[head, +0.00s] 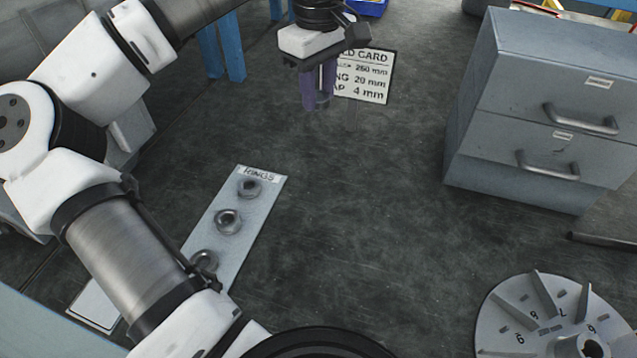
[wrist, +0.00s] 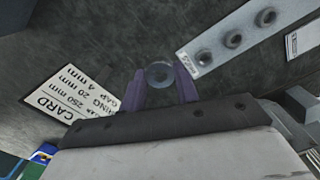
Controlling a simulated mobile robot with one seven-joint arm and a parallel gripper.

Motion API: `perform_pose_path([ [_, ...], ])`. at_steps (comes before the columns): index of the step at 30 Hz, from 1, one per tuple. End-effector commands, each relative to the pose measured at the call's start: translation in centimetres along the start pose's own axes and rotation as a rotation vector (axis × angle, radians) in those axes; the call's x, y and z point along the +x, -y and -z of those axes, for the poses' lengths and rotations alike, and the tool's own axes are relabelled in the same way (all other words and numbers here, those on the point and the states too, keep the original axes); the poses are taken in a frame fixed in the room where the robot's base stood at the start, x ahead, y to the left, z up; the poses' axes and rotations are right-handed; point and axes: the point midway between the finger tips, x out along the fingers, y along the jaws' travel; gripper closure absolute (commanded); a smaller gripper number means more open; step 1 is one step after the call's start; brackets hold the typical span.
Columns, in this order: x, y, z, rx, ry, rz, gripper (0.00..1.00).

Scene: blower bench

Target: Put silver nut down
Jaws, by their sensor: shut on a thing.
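My gripper (head: 319,101) has purple fingers and is at the top middle of the head view, in front of the white card. In the wrist view, my gripper (wrist: 165,88) is shut on a small round silver nut (wrist: 159,75) held between the fingertips. In the head view, the silver nut (head: 322,100) is mostly hidden by the fingers. Dark bench surface shows around the nut; I cannot tell how high it is above the bench.
A RINGS strip (head: 252,222) with three grey rings lies left of centre. The white card (head: 372,78) is behind my gripper. A grey drawer cabinet (head: 545,100) stands right, and a numbered bladed wheel (head: 500,335) lies at the lower right. The bench middle is clear.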

Motion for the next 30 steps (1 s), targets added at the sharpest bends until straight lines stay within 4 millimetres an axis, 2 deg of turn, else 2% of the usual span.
perform_pose_path([
  [5,3.6,0.1,0.0,0.011,0.004,0.004,0.95],
  [15,12.5,0.1,-0.1,0.008,0.004,0.003,0.95],
  [18,14.2,0.1,-0.1,0.009,0.004,0.002,0.95],
  [26,16.2,0.1,0.0,0.007,0.002,0.001,0.95],
  [30,18.3,0.1,-0.1,0.007,0.003,0.001,0.95],
])
